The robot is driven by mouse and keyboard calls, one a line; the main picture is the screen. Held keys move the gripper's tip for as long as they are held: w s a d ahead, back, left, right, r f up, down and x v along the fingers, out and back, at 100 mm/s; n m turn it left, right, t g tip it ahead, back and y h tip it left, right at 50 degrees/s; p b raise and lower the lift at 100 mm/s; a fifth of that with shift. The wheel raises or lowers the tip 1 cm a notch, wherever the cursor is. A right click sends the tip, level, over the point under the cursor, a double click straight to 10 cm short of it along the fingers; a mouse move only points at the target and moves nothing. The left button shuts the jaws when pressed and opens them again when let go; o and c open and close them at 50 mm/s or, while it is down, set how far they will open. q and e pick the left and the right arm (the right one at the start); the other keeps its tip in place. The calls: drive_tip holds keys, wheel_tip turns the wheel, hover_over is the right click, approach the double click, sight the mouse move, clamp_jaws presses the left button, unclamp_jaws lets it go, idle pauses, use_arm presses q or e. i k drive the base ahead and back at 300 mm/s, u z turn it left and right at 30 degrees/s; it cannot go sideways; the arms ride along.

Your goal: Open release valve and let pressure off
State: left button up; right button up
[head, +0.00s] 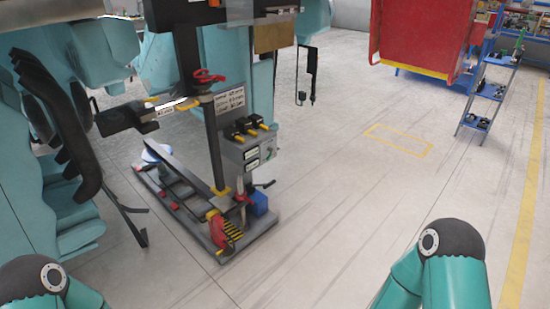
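A service stand with a dark upright post (213,145) and a grey control box (246,150) stands left of centre. The box carries several black and yellow levers (250,127) and small displays. A red handle (208,76) sits at the top of the post, and a red part (219,232) sits low at the front of the base. I cannot tell which of these is the release valve. Only links of my two arms show at the bottom left and bottom right. Both grippers are out of view.
Teal coaster train parts and black restraints (62,120) fill the left side. The middle floor is clear.

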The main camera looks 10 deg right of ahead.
sight(273, 150)
drive_tip(key=z, duration=0.4)
drive_tip(key=i, duration=0.75)
drive_tip(key=z, duration=0.4)
drive_tip(key=i, duration=1.15)
drive_tip(key=u, duration=0.8)
drive_tip(key=k, duration=0.9)
drive_tip(key=u, duration=0.2)
drive_tip(key=i, duration=0.9)
drive_tip(key=z, duration=0.1)
